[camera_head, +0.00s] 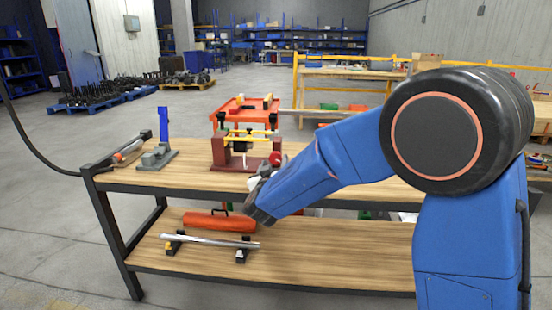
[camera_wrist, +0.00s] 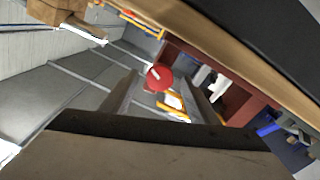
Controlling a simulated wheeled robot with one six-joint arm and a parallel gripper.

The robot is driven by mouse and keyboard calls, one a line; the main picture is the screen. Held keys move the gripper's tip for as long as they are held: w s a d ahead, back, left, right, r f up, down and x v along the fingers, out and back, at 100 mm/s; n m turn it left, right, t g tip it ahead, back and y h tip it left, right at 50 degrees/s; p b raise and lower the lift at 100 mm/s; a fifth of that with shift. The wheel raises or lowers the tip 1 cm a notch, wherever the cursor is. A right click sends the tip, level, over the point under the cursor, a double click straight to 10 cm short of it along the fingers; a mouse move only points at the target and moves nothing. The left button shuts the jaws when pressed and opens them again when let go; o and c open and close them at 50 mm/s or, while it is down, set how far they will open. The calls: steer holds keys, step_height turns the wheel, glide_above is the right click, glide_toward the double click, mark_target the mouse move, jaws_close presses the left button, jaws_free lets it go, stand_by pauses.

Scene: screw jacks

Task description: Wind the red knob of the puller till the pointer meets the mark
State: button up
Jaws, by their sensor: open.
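The puller (camera_head: 222,155) is a dark red frame with yellow bars, standing on the workbench's upper shelf in the head view; its dark red frame also shows in the wrist view (camera_wrist: 236,103). The red knob (camera_head: 276,158) is at its right end in the head view and shows as a round red disc with a pale stripe in the wrist view (camera_wrist: 159,77). My gripper (camera_wrist: 160,82) is open, its fingers on either side of the knob as seen in the wrist view; I cannot tell whether they touch it. The pointer and the mark cannot be made out.
The workbench (camera_head: 195,183) has a grey clamp with a blue upright (camera_head: 163,125) at left. The lower shelf holds an orange cylinder (camera_head: 192,221) and a metal rod on black supports (camera_head: 210,241). An orange cart (camera_head: 240,113) stands behind.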

mark_target(275, 160)
steer(key=shift+w, duration=2.65)
steer(key=c, duration=1)
steer(key=shift+c, duration=0.2)
steer(key=shift+m, duration=0.4)
steer(key=shift+m, duration=2.3)
steer(key=o, duration=1)
